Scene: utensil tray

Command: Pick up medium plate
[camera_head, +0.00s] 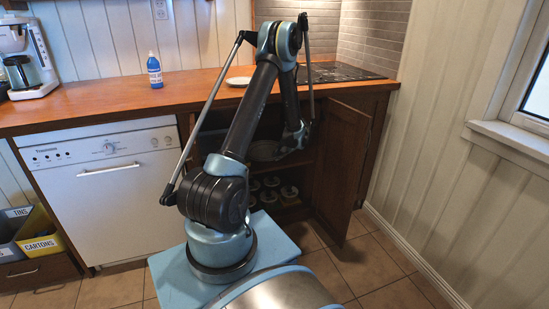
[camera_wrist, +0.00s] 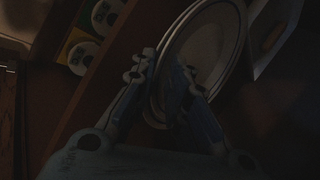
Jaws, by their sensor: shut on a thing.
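The medium plate (camera_wrist: 215,42) is a pale round plate in the dim wrist view, its rim running between the two fingers. My gripper (camera_wrist: 168,76) is shut on the plate's near edge, one finger on each side of the rim. More than one rim line shows, and I cannot tell whether another plate lies under or behind it. My gripper's fingers are hard to make out there.
The cupboard door (camera_head: 338,168) stands open to the right of my arm. Several round-topped items (camera_head: 271,182) sit on the lower shelf. A small white plate (camera_head: 238,81) and a blue bottle (camera_head: 154,70) stand on the wooden counter (camera_head: 110,92). A white dishwasher (camera_head: 105,190) is at left.

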